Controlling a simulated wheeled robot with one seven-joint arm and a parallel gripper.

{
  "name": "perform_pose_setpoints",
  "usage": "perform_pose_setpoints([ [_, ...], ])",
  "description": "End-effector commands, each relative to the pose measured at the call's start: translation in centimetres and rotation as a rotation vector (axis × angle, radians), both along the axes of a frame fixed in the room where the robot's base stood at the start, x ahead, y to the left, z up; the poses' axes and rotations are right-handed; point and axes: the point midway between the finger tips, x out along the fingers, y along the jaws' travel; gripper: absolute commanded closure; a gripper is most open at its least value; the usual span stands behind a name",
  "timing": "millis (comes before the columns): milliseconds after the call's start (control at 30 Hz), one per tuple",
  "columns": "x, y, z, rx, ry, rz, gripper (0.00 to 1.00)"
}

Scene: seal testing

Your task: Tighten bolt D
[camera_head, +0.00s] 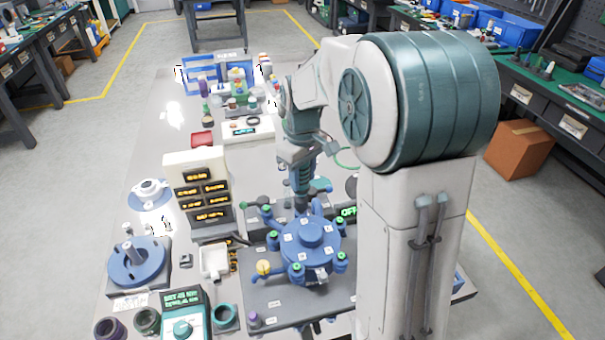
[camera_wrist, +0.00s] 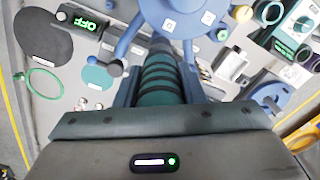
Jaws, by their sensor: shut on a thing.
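The round blue flange fixture (camera_head: 312,236) stands on a grey plate, with white letter tags too small to read and several green-topped bolts (camera_head: 297,267) around its rim. I cannot tell which is bolt D. My gripper (camera_head: 301,186) is above the far edge of the flange, pointing down. In the wrist view my gripper (camera_wrist: 162,92) is shut on a dark teal ribbed tool handle (camera_wrist: 160,76). The tool's lower end reaches toward the flange (camera_wrist: 182,18); whether it touches a bolt is hidden. A yellow knob (camera_head: 264,267) sits at the plate's left side.
A display stack (camera_head: 203,188) and a white tray (camera_head: 214,261) stand left of the plate. A teal handheld meter (camera_head: 186,316) and dark rings (camera_head: 147,320) are at the front left. A blue disc fixture (camera_head: 138,264) is farther left. An OFF display (camera_head: 348,211) is close to my arm.

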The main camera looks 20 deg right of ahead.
Motion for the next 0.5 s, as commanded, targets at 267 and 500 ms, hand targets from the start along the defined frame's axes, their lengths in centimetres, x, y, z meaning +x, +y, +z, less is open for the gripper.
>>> perform_pose_setpoints([
  [267,0.04,0.0,-0.36,0.0,-0.001,0.0,0.91],
  [500,0.03,0.0,-0.68,0.0,-0.001,0.0,0.91],
])
